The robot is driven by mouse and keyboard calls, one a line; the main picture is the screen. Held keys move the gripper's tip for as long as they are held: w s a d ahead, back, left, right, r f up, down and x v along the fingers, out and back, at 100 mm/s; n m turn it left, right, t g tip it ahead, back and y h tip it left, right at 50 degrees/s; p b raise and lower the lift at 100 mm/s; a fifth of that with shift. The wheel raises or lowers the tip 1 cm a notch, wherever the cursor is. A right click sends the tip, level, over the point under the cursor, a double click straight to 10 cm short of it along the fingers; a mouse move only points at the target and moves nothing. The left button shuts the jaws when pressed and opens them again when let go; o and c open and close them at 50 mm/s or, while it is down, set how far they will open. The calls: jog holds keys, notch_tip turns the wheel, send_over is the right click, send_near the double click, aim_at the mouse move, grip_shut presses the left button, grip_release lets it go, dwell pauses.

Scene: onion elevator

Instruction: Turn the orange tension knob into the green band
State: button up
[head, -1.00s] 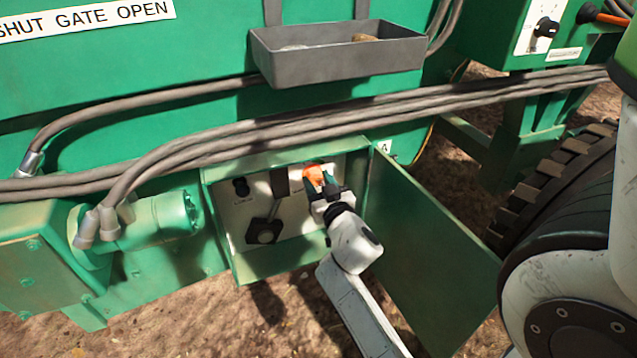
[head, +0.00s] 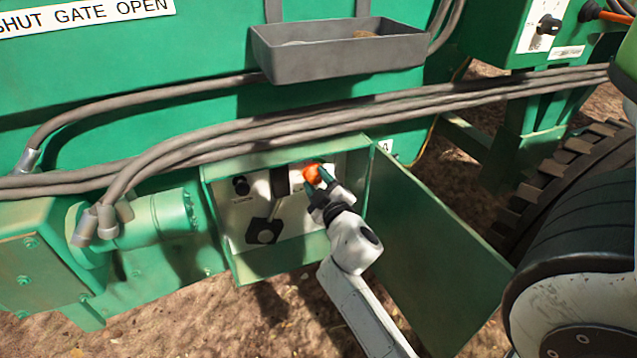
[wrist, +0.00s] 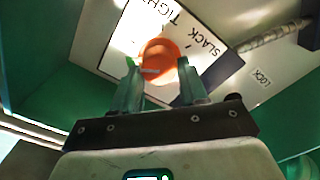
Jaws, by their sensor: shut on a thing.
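The orange tension knob (head: 312,174) sits on the white panel inside the open green box. In the wrist view the orange knob (wrist: 160,60) lies between my fingertips, beside printed words reading "TIGHT" and "SLACK". My gripper (head: 318,182) reaches into the box and is shut on the knob. In the wrist view my gripper (wrist: 160,75) has one finger on each side of it. A small bit of green shows at the knob's upper left; the rest of the green band and where the knob points are hard to tell.
The box door (head: 435,255) hangs open on the right. A black lever (head: 263,230) and small black knob (head: 241,186) share the panel. Grey hoses (head: 300,132) run above the box, under a grey tray (head: 340,62). A large tyre (head: 560,190) stands at right.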

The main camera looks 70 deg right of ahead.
jog(key=n, duration=0.5)
jog(key=shift+w+f+n, duration=0.1)
jog(key=shift+f+n, duration=0.05)
jog(key=shift+n, duration=0.15)
jog(key=shift+a, duration=0.1)
dwell(0.3)
jog(key=o, duration=1.1)
jog(key=shift+c, duration=0.2)
jog(key=b+v, duration=0.3)
jog(key=v, duration=0.7)
jog(key=shift+s+a, duration=0.25)
jog(key=shift+s, duration=0.1)
